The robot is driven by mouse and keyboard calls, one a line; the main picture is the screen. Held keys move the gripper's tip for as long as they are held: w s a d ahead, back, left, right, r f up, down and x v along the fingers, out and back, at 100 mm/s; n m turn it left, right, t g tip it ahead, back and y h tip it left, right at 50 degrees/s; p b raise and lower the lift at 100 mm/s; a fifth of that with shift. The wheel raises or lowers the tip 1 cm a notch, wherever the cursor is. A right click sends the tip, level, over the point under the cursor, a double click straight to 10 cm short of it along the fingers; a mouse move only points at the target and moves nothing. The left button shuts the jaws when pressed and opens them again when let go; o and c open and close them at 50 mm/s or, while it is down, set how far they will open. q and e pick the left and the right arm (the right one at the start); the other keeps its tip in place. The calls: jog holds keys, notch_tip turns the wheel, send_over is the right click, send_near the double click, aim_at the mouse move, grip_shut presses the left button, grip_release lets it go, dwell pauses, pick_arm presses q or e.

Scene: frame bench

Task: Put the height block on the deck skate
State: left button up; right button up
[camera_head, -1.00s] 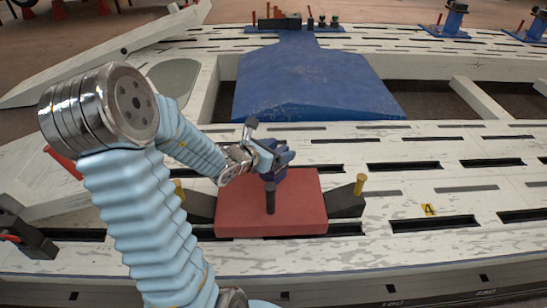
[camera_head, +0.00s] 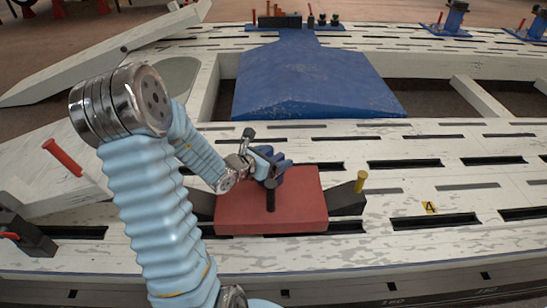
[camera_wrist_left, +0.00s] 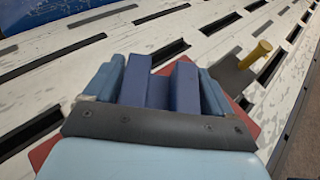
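The deck skate appears to be the low red slab (camera_head: 300,210) on the white slotted frame, with a short dark upright post (camera_head: 270,197) at its middle. My left gripper (camera_head: 268,164) is over the slab's far part. It is shut on a dark blue slotted block, which I take to be the height block (camera_head: 284,165). In the left wrist view, the block (camera_wrist_left: 187,88) sits between the light blue fingers (camera_wrist_left: 158,85), with a groove along its middle. The slab shows partly behind it. I cannot tell whether the block touches the slab. The right gripper is out of view.
A dark wedge with a yellow pin (camera_head: 361,182) stands at the slab's right end. A large blue sloped plate (camera_head: 310,80) lies behind. A red rod (camera_head: 63,157) and a black clamp (camera_head: 25,235) are at left. The slotted deck to the right is mostly clear.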

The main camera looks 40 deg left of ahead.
pick_arm(q)
jog(key=shift+o, duration=0.9)
jog(key=shift+r, duration=0.25)
jog(key=d+b+v, duration=0.1)
jog(key=b+v, duration=0.1)
jog(key=v, duration=0.9)
jog(key=shift+s+a, duration=0.45)
jog(key=shift+a, duration=0.05)
